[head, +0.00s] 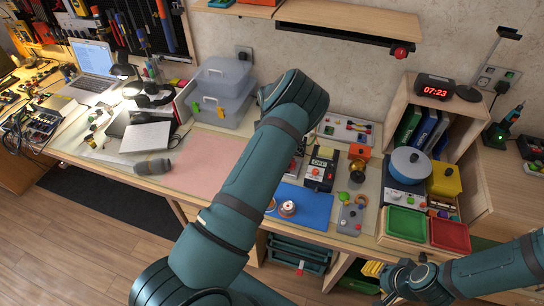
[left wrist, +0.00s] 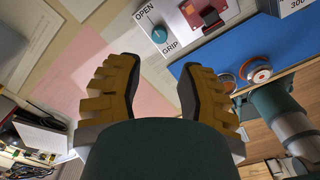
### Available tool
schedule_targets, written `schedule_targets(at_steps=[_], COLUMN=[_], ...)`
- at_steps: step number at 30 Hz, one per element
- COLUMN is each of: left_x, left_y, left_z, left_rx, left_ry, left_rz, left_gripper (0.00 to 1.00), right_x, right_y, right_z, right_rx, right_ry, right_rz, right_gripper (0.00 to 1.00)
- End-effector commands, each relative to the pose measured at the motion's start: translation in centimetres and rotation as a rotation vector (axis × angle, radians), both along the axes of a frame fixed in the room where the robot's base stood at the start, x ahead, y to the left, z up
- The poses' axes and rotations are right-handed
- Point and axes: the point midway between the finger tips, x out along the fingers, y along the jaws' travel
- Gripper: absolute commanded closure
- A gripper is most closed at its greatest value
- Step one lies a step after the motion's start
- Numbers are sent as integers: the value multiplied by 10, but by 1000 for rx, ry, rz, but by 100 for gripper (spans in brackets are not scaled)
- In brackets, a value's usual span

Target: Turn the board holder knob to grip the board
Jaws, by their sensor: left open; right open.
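The board holder is a white box (left wrist: 173,14) in the left wrist view, with a round teal knob (left wrist: 158,34) between the labels OPEN and GRIP. A red board-like part (left wrist: 208,14) sits on the holder, cut off by the top edge. My left gripper (left wrist: 158,72) is open and empty, its two yellow-backed fingers apart, with the knob showing beyond the gap between them. No contact with the knob shows. In the head view my left arm hides the left gripper and most of the holder. My right gripper (head: 392,284) is open at the lower right, away from the holder.
A blue mat (head: 312,204) with a spool (head: 287,208) lies beside the holder. A pink mat (head: 200,160) is left of my arm. A black meter (head: 320,170), a grey control box (head: 352,218), and green (head: 406,222) and red (head: 450,235) trays stand to the right.

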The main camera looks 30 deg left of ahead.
Motion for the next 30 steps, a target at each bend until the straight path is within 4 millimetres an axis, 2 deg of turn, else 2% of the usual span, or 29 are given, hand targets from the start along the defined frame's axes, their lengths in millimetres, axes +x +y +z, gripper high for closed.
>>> schedule_targets(at_steps=[1, 6, 15, 21, 29, 30], left_x=[-1, -1, 0, 0, 0, 0], left_y=[0, 0, 0, 0, 0, 0], left_z=[-13, -46, -88, -97, -97, -97], left_rx=[0, 0, 0, 0, 0, 0], left_ry=[4, 4, 2, 0, 0, 0], left_rz=[1, 0, -1, 0, 0, 0], left_gripper=[62, 62, 62, 62, 62, 76], right_x=[0, 0, 0, 0, 0, 0], right_y=[0, 0, 0, 0, 0, 0], right_z=[0, -1, -1, -1, -1, -1], right_rx=[0, 0, 0, 0, 0, 0], right_ry=[0, -1, -1, -1, -1, -1], right_rz=[0, 0, 0, 0, 0, 0], right_gripper=[59, 59, 59, 59, 59, 59])
